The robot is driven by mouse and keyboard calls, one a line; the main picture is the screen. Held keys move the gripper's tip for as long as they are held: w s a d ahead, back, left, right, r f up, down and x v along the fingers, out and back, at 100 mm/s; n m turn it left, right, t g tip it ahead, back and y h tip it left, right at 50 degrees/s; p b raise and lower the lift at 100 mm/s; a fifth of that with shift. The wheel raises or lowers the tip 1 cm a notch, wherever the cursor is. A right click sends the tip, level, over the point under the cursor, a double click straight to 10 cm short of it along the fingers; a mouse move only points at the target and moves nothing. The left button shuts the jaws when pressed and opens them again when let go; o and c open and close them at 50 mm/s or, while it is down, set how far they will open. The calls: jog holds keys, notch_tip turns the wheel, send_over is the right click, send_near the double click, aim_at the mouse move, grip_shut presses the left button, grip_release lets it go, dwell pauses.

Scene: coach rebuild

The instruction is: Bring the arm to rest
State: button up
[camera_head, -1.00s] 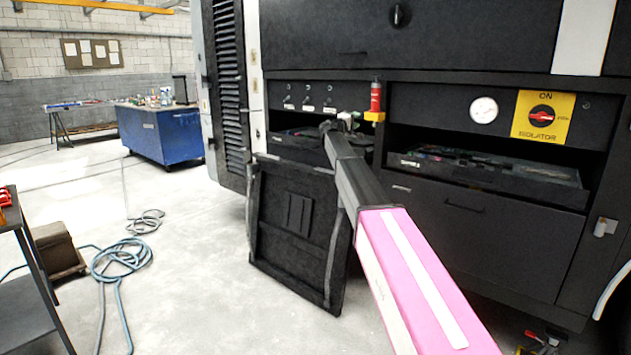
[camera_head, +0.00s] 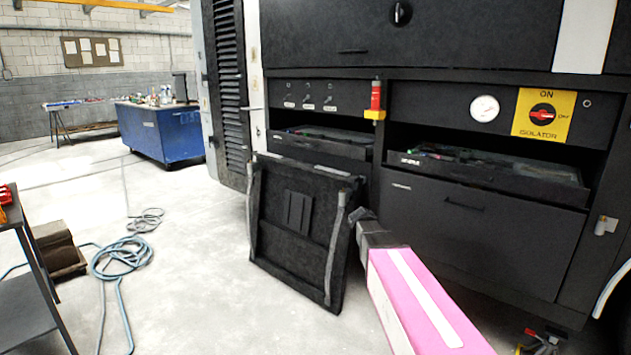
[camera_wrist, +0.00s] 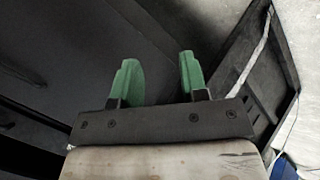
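My arm (camera_head: 418,295), with a pink and white link, reaches from the lower right of the head view to a point in front of the black coach side. My gripper (camera_wrist: 156,78) shows in the wrist view with two green fingers apart and nothing between them. The gripper itself is hidden in the head view behind my dark arm end. In the wrist view, the dark coach panel (camera_wrist: 60,60) fills the left and the hanging black flap (camera_wrist: 255,75) lies at the right, behind the fingers. I cannot tell the gap to either.
The black flap (camera_head: 290,235) hangs down beside my arm. Two open bays hold drawers, left (camera_head: 335,147) and right (camera_head: 480,172). A red cylinder (camera_head: 376,95) sits on a yellow holder between them. A blue hose (camera_head: 120,258) lies on the floor.

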jog(key=s+a+f+g+y, duration=0.1)
jog(key=s+f+y, duration=0.1)
jog(key=s, duration=0.6)
jog(key=s+a+f+m+g+y, duration=0.1)
jog(key=s+f, duration=0.3)
jog(key=s, duration=0.4)
jog(key=s+a+f+m+g+y, duration=0.1)
jog(key=s+a+f+g+y, duration=0.1)
jog(key=s, duration=0.5)
jog(key=shift+s+a+f+y, duration=0.4)
jog(key=shift+a+f+y, duration=0.15)
jog(key=shift+f, duration=0.3)
